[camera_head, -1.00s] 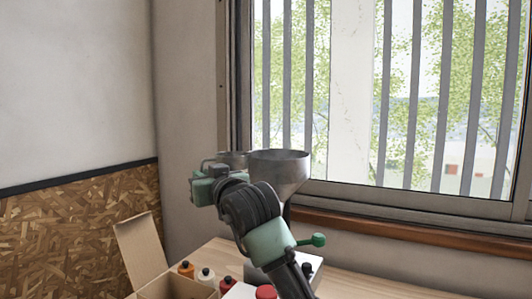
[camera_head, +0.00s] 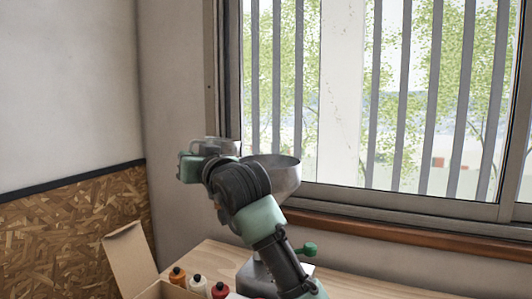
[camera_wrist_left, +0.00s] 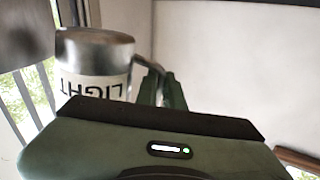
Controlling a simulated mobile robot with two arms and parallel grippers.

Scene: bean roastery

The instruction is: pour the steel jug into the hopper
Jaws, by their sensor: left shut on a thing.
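The grey metal hopper (camera_head: 284,174) is a wide funnel near the window, partly hidden behind my left arm. My left gripper (camera_head: 196,162) is raised at rim height, just left of the hopper. It is shut on the steel jug (camera_head: 226,145), which shows only as a metal strip behind the gripper in the head view. In the left wrist view the jug (camera_wrist_left: 95,55) is shiny steel with a white "LIGHT" label, upside down in the picture, beside the gripper fingers (camera_wrist_left: 163,88). I cannot tell its exact tilt or see its contents. My right gripper is out of view.
A wooden table (camera_head: 350,284) runs below the window. An open cardboard box (camera_head: 128,255) stands at the lower left, with several small bottles (camera_head: 197,284) by it. A green-knobbed lever (camera_head: 308,249) sits below the hopper. The barred window is behind.

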